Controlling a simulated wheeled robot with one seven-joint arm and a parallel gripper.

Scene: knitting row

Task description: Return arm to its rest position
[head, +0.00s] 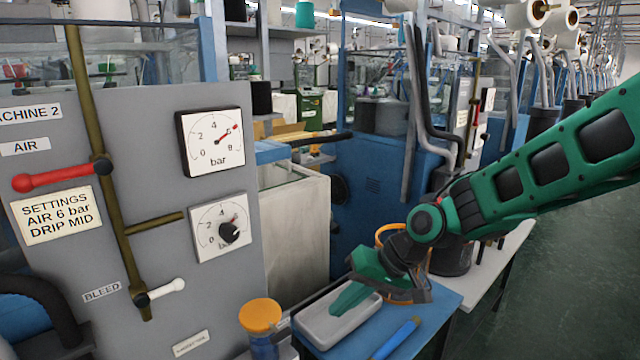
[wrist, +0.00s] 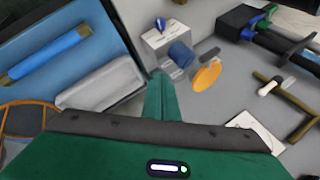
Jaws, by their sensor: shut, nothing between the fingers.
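My gripper (head: 343,303) is green and dark grey, at the end of my green arm, which reaches in from the right in the head view. Its fingers are shut and hold nothing. They point down to the left above the pale grey tray (head: 312,322), partly covering it in the head view; I cannot tell the exact height. In the wrist view the shut fingers (wrist: 158,88) show as one green wedge, with the tray (wrist: 105,88) to their left.
The tray and a blue rod (head: 398,338) lie on a blue bench top (head: 440,300). A grey machine panel (head: 150,220) stands left, with a red lever (head: 55,177), a white lever (head: 167,289) and gauges. An orange-capped blue container (head: 261,316) sits before it. The aisle floor (head: 560,260) is clear.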

